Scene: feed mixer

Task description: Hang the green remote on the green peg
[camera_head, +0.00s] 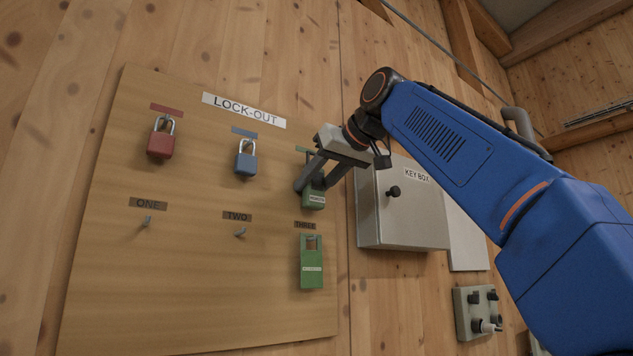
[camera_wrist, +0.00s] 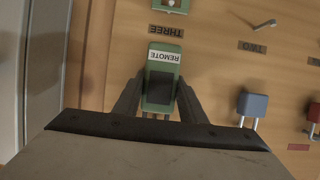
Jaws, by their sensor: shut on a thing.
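The green remote (camera_head: 314,201) is a small green block with a white label, in front of the board's right part. In the wrist view the remote (camera_wrist: 163,68) has the label REMOTE. My gripper (camera_head: 311,184) is shut on it, with a finger on each side, also in the wrist view (camera_wrist: 160,100). A green strip (camera_head: 302,149) marks the board just above my gripper. A thin grey loop or peg shows under this strip, partly behind my fingers. The green peg is not clearly seen, and I cannot tell whether the remote touches it.
A larger green tag (camera_head: 311,274) hangs below the THREE label (camera_head: 305,225). A red padlock (camera_head: 161,143) and a blue padlock (camera_head: 246,162) hang to the left. Bare pegs ONE (camera_head: 147,221) and TWO (camera_head: 240,232) are below them. A grey key box (camera_head: 405,215) stands close on the right.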

